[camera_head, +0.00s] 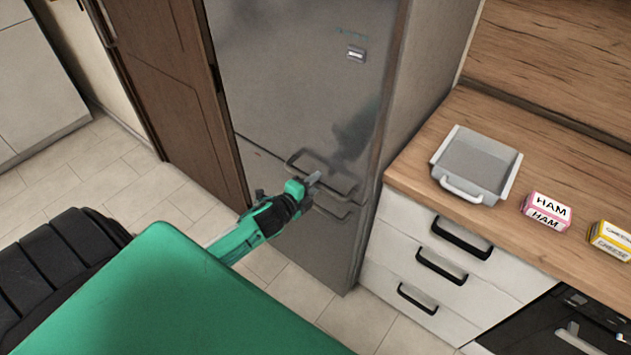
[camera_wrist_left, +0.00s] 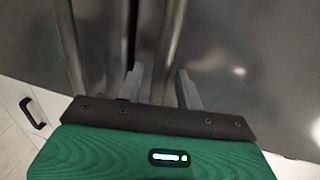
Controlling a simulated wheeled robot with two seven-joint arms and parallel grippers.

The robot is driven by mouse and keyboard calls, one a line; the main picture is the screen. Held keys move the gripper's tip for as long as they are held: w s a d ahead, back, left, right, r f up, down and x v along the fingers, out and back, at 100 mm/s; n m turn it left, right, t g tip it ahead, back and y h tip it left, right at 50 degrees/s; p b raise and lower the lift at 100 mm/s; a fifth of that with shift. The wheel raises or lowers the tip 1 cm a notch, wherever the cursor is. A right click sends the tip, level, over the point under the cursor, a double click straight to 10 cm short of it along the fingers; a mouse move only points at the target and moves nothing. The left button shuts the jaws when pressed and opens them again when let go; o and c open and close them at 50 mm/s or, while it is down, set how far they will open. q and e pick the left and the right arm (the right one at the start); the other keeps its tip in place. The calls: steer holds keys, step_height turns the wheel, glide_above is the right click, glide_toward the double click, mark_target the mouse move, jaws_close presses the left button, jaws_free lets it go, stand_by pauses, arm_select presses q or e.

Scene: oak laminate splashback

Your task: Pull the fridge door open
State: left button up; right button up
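The fridge (camera_head: 300,60) is a tall grey steel unit with an upper and a lower door. Its upper door looks shut. The upper door's handle (camera_head: 338,189) is a horizontal bar at that door's bottom edge, and the lower door's handle (camera_head: 330,212) sits just below. My left gripper (camera_head: 313,181) is at the upper handle. In the left wrist view, the fingers of my left gripper (camera_wrist_left: 162,88) are apart, with the upper handle bar (camera_wrist_left: 171,40) running between them. The lower handle (camera_wrist_left: 70,45) shows further left there. My right gripper is not in view.
A brown wooden panel (camera_head: 170,80) stands left of the fridge. To the right, a wooden counter (camera_head: 420,150) holds a grey tray (camera_head: 478,160), a ham box (camera_head: 546,211) and a cheese box (camera_head: 612,240). White drawers (camera_head: 415,265) with black handles stand below. Tiled floor lies before the fridge.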

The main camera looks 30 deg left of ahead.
arm_select(q)
steer(key=shift+w+f, duration=0.1)
steer(key=shift+w, duration=0.4)
jaws_close()
steer(key=shift+s, duration=0.1)
